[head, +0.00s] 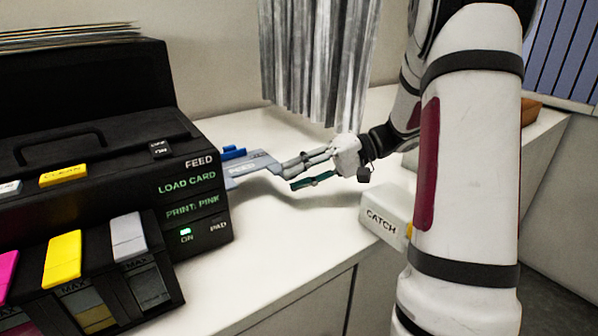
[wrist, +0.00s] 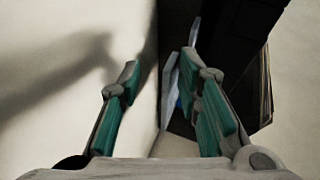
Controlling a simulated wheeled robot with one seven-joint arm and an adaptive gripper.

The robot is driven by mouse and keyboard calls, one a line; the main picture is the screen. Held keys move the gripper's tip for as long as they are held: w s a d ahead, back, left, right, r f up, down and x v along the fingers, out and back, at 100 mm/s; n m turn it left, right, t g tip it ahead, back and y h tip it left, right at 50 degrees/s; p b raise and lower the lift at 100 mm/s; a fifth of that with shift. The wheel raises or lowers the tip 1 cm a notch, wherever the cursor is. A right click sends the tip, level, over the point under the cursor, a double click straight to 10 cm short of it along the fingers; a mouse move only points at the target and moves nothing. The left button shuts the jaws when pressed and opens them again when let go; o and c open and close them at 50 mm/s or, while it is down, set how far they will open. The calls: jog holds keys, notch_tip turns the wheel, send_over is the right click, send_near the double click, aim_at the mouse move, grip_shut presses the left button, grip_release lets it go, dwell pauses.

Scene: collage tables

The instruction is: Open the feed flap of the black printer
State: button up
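The black printer (head: 90,110) stands on the white counter at the left of the head view. A grey-blue flap with faint lettering (head: 262,165) sticks out from its right side, by the FEED label, with a blue tab (head: 233,153) near it. My gripper (head: 287,176) is just right of the flap's outer end, its fingers pointing at the printer. In the wrist view my gripper (wrist: 160,68) has its fingers apart. The pale blue flap edge (wrist: 169,88) shows beside the inner side of the right finger; I cannot tell if they touch.
A white box marked CATCH (head: 381,216) sits on the counter (head: 290,240) below my arm. A grey curtain (head: 315,60) hangs behind. Ink tanks with coloured lids (head: 62,262) stand at the printer's front. The counter in front of the flap is clear.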

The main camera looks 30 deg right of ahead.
jog(key=shift+a, duration=0.15)
dwell(0.3)
jog(key=shift+w+r, duration=0.1)
jog(key=shift+r, duration=0.1)
notch_tip(320, 180, up, 10)
jog(key=shift+a+f, duration=0.15)
jog(key=shift+f, duration=0.1)
